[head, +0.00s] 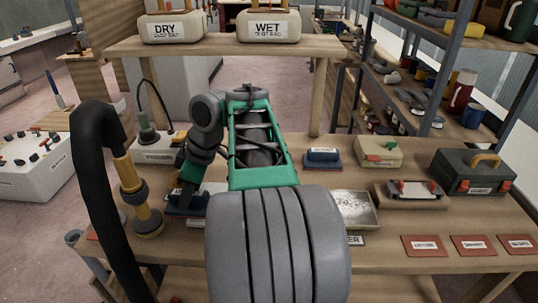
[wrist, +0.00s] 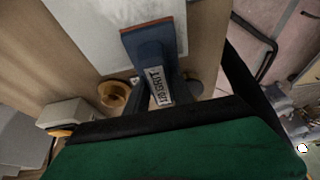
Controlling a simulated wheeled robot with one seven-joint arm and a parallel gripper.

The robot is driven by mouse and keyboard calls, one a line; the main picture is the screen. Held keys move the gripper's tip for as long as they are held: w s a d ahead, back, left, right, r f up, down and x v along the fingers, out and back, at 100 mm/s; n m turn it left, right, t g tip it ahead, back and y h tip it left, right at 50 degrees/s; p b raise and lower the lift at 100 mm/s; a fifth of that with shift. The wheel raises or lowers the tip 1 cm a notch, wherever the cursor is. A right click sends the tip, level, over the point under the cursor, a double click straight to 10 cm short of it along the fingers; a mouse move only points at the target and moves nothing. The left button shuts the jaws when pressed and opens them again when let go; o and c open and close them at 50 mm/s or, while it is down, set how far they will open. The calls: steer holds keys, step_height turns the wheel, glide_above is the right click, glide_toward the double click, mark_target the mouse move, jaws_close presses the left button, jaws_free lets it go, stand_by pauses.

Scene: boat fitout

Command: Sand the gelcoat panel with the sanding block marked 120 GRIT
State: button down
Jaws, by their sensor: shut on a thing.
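My gripper (head: 187,192) is shut on a blue sanding block (head: 180,208) at the left part of the bench. The pale gelcoat panel (wrist: 92,25) lies under or just beyond the block in the wrist view. I cannot tell whether the block touches it. In the head view my arm hides most of the panel.
Another blue block (head: 323,158) and a pale green-lidded box (head: 378,151) stand behind. A metal tray (head: 355,209) lies right of my arm, with red sheets (head: 425,246) farther right. A black hose (head: 95,170) and yellow-handled tool (head: 131,180) stand close on the left.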

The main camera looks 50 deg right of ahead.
step_height(320, 180, up, 3)
steer(key=shift+d+f+p, duration=0.15)
steer(key=shift+f+p, duration=0.05)
steer(key=shift+p, duration=0.2)
steer(key=shift+s+r+p, duration=0.15)
steer(key=shift+r+p, duration=2.55)
steer(key=shift+r, duration=0.1)
